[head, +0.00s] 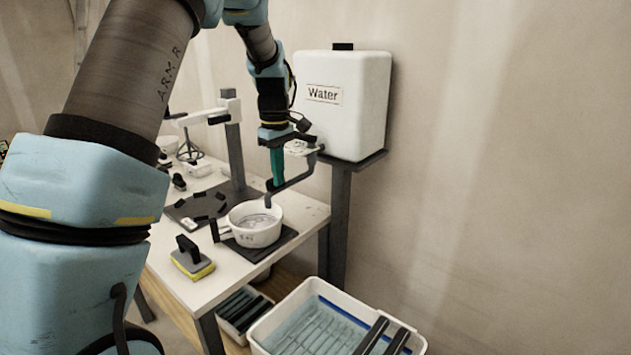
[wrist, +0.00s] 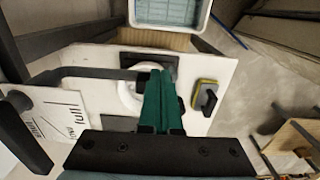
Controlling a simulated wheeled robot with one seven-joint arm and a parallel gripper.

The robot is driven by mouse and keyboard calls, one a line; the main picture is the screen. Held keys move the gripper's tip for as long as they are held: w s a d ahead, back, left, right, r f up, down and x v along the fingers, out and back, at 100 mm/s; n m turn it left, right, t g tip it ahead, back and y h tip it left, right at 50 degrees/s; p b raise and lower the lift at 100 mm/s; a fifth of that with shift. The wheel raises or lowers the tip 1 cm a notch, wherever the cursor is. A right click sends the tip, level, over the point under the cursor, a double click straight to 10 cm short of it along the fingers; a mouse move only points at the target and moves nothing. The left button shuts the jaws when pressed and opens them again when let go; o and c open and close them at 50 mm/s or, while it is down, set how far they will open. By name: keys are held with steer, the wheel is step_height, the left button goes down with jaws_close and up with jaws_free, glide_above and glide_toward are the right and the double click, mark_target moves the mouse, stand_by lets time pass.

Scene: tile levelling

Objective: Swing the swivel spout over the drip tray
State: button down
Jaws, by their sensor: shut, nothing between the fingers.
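The swivel spout (head: 297,180) is a dark grey bent pipe below the white water tank (head: 343,100). Its downturned end is over the white bucket (head: 255,232), near the rim. The bucket stands on a dark square mat (head: 285,238), which seems to be the drip tray. My gripper (head: 276,187) points down with its teal fingers shut and empty, right beside the spout near its outer end. In the wrist view the spout (wrist: 95,72) runs from the left to the fingertips (wrist: 160,75); I cannot tell whether they touch. The fingers partly hide the bucket (wrist: 128,97).
A yellow sponge float (head: 192,260) lies on the white table left of the bucket. A dark board (head: 180,210) with small black pieces lies behind it. A white tub (head: 265,338) stands at the front right. A white lettered plate (wrist: 60,115) is beside the spout's base.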

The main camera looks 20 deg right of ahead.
steer(key=shift+w, duration=0.1)
steer(key=w+a, duration=0.1)
steer(key=w, duration=0.1)
steer(key=w+a+p, duration=0.1)
steer(key=shift+w, duration=0.35)
stand_by(0.3)
steer(key=shift+p, duration=0.3)
steer(key=shift+w+a+p, duration=0.25)
steer(key=shift+w+p, duration=0.25)
steer(key=shift+w, duration=0.55)
steer(key=shift+w+a+p, duration=0.2)
steer(key=shift+w+p, duration=0.3)
steer(key=shift+w, duration=0.55)
